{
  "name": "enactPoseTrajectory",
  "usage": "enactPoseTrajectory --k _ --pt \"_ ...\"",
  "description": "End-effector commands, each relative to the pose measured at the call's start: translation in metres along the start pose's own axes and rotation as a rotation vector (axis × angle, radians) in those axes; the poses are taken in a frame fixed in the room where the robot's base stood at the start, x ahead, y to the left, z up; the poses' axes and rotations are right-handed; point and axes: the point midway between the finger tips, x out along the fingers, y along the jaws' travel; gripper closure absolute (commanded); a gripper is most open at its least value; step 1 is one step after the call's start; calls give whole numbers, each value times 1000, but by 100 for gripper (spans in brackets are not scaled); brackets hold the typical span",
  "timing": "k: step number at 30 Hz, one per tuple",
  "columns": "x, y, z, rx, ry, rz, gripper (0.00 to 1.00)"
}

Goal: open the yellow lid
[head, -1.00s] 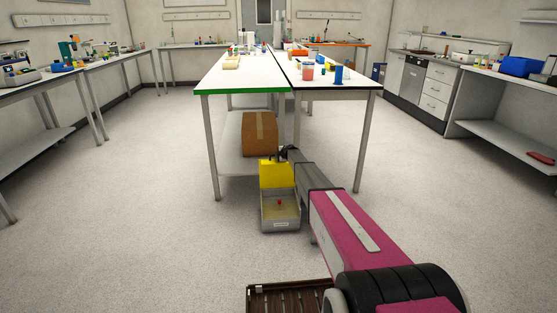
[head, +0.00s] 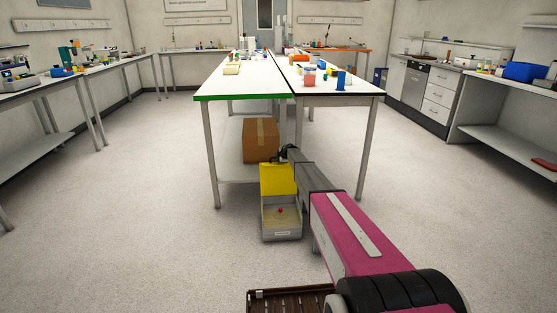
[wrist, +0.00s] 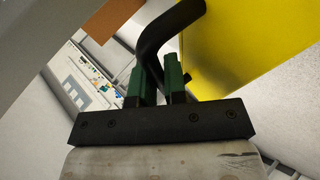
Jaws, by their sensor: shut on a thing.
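The yellow lid (head: 278,180) stands raised at the back of a grey open-topped box (head: 282,234) on the floor. Its yellow face also fills the upper right of the wrist view (wrist: 255,50). A small red thing (head: 281,211) shows inside the box. My gripper (wrist: 155,80) has its green fingers shut on a bent black handle (wrist: 165,30) beside the lid. In the head view the gripper is small and dark behind the lid's upper right corner, so its fingers cannot be made out there.
A cardboard box (head: 261,140) sits on the low shelf of the centre table (head: 240,83), just behind the lid. A table leg (head: 362,150) stands to the right of my arm. The floor on the left is clear.

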Motion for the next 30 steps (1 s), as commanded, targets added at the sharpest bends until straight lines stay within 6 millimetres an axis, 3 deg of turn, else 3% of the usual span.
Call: enactPoseTrajectory --k 5,6,8,20,26,30 --pt "0 -1 -1 0 2 -2 100" --pt "0 -1 -1 0 2 -2 84" --pt "0 -1 -1 0 2 -2 65" --pt "-2 -2 0 0 1 -2 64" --pt "-21 -2 -1 -1 1 -1 64" --pt "-44 -1 -1 0 1 0 64"
